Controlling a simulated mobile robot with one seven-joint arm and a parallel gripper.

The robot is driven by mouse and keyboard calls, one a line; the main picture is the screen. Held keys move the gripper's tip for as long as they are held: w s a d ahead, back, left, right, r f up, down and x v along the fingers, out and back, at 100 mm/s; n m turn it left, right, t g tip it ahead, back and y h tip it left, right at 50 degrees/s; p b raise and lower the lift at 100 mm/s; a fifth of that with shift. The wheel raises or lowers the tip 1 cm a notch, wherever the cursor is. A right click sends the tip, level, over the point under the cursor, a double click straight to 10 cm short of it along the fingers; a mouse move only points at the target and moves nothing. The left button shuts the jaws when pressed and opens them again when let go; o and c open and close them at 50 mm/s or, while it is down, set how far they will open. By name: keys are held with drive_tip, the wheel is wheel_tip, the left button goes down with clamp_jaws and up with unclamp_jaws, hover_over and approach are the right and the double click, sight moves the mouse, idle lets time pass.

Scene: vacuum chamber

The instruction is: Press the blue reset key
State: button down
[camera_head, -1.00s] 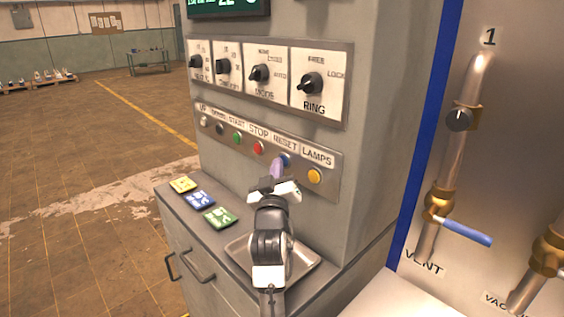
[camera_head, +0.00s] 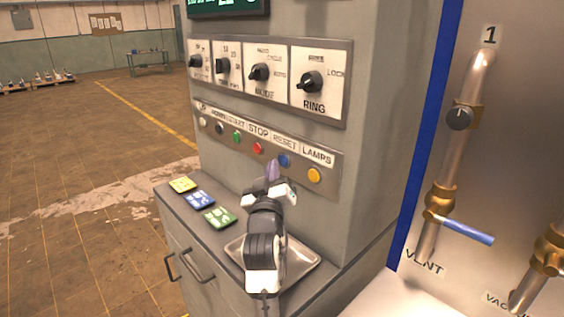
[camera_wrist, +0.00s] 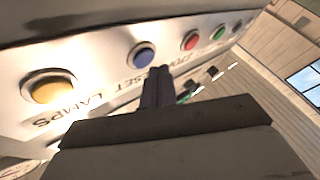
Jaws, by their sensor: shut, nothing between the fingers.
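The blue reset key (camera_head: 284,160) sits in the button row under the RESET label, between the red STOP key (camera_head: 258,147) and the yellow LAMPS key (camera_head: 314,175). My gripper (camera_head: 273,170) is in front of the panel, just left of and below the blue key in the head view. In the wrist view its shut fingers (camera_wrist: 157,85) lie below and slightly right of the blue key. They appear apart from it and hold nothing.
A metal tray (camera_head: 305,262) lies on the ledge below my arm. Yellow, blue and green cards (camera_head: 220,217) lie on the ledge to the left. Rotary knobs (camera_head: 309,83) are above the button row. A pipe with a blue-handled valve (camera_head: 466,231) stands at right.

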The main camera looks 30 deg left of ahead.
drive_tip(key=s, duration=0.1)
drive_tip(key=s+a, duration=0.1)
drive_tip(key=s, duration=0.1)
drive_tip(key=s+b, duration=0.1)
drive_tip(key=shift+s+a, duration=0.35)
idle(0.7)
